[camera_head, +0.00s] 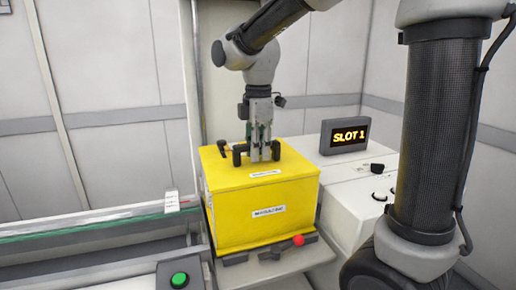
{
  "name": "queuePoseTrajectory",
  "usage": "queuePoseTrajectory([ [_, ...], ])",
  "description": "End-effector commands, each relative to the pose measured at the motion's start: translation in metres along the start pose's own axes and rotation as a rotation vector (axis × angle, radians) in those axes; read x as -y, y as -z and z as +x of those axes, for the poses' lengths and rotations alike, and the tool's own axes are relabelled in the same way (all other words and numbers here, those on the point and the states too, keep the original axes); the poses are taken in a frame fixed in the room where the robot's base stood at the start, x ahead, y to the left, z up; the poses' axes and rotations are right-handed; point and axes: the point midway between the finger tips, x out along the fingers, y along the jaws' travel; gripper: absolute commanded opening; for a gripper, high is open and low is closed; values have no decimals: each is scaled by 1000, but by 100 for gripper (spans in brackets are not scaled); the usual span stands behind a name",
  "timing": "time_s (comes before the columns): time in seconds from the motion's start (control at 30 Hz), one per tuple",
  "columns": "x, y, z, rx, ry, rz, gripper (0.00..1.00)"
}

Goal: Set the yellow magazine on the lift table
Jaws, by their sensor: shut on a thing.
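The yellow magazine (265,217) is a box with white labels on its top and front. It sits upright over a pale grey platform (290,262), which looks like the lift table. Dark grey pieces show along the magazine's lower front edge. My gripper (262,155) comes down from above and is shut on the black handle (240,150) on the magazine's top. The underside of the magazine is hidden, so I cannot tell whether it rests fully on the platform.
A red knob (298,240) is at the magazine's lower front. A white cabinet (350,200) with a "SLOT 1" display (346,136) and dark knobs stands to the right. A conveyor-like rail (90,226) runs left. A green button (179,280) is on a box in front.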

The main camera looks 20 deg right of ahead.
Motion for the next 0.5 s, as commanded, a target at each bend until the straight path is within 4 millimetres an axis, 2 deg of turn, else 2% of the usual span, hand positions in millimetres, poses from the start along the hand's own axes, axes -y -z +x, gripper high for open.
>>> queuePoseTrajectory([
  [0.5,-1,0,7,0,-4,0,0],
])
